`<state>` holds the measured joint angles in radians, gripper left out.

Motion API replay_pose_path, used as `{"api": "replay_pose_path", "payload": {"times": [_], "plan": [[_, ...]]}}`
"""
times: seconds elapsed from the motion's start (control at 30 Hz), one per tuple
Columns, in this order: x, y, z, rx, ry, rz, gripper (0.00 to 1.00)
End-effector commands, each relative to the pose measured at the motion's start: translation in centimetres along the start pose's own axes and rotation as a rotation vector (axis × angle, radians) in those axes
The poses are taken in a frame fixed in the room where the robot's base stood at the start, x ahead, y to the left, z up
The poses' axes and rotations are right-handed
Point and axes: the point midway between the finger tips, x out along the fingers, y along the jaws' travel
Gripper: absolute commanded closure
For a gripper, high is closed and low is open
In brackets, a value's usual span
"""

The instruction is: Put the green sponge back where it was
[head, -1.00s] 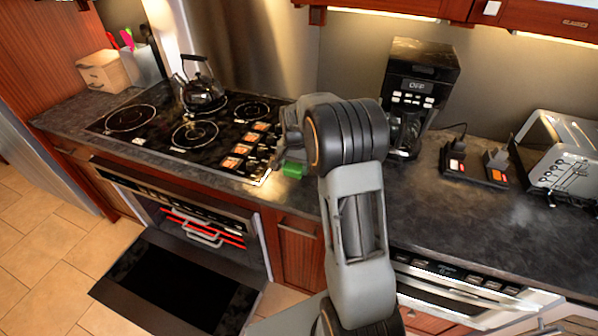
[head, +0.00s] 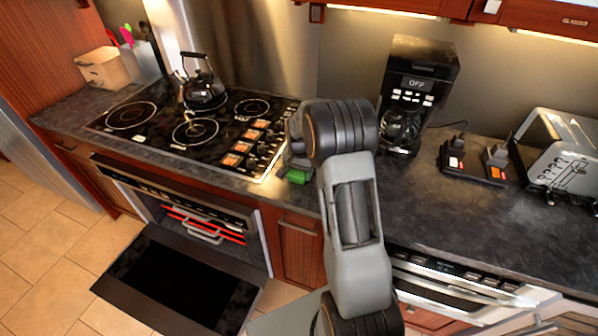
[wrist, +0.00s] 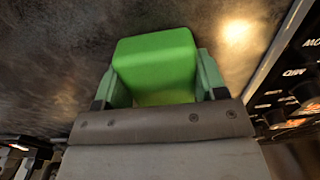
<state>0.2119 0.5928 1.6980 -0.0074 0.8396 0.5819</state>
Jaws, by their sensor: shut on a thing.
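The green sponge (head: 298,177) is at the front of the dark counter, just right of the cooktop. In the wrist view the sponge (wrist: 157,62) fills the space between the two fingers of my gripper (wrist: 155,85), which is shut on it. The dark counter surface (wrist: 60,60) shows behind the sponge. I cannot tell whether the sponge touches the counter. My arm hides most of the gripper in the head view.
The cooktop (head: 190,128) with a black kettle (head: 203,88) lies to the left. The oven door (head: 175,283) hangs open below. The right counter front is clear.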

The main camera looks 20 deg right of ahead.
Motion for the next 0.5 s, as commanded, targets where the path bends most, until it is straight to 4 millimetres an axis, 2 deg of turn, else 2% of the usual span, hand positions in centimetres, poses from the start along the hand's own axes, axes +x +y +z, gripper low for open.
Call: {"api": "replay_pose_path", "payload": {"times": [0.03,0.27,0.5], "plan": [[0.09,0.0,0.01,0.0,0.0,0.0,0.32],[0.05,0.01,0.01,0.0,0.0,0.0,0.1],[-0.04,0.0,0.01,0.0,0.0,0.0,0.1]]}}
